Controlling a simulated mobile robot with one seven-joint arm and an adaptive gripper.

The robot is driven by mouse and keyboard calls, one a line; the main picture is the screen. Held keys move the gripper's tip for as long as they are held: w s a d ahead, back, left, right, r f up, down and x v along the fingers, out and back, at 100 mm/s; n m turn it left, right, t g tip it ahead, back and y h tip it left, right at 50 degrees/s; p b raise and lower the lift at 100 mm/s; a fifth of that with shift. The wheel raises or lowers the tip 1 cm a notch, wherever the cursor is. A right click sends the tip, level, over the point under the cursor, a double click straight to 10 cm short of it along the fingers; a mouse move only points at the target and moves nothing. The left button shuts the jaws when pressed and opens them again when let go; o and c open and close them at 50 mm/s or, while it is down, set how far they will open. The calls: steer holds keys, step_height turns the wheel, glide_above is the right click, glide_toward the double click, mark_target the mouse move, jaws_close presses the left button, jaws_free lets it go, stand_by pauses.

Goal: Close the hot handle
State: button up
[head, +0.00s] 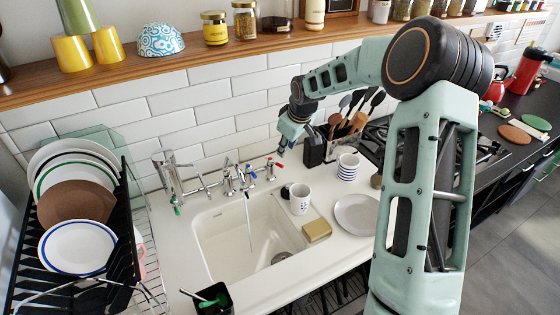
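The tap (228,182) stands behind the white sink (213,240), and a thin stream of water runs from it into the basin. A red-marked handle (271,166) on the tap's right side appears to be the hot one. Blue-marked parts (248,170) show nearer the spout. My gripper (282,147) hangs just above and slightly right of the red-marked handle, pointing down. It appears apart from the handle, though depth is hard to judge. Its fingers are too small and dark to tell if they are open or shut.
A white mug (299,198), a sponge (317,230) and a grey plate (356,213) sit right of the basin. A black utensil holder (313,147) stands close right of my gripper. Another tap (172,178) is at the left. A dish rack (122,262) fills the far left.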

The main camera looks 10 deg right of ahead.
mark_target(280, 166)
steer(key=p+x, duration=0.1)
steer(key=x, duration=1)
steer(key=shift+a, duration=0.15)
steer(key=shift+r, duration=0.1)
steer(key=shift+c, duration=0.6)
jaws_close()
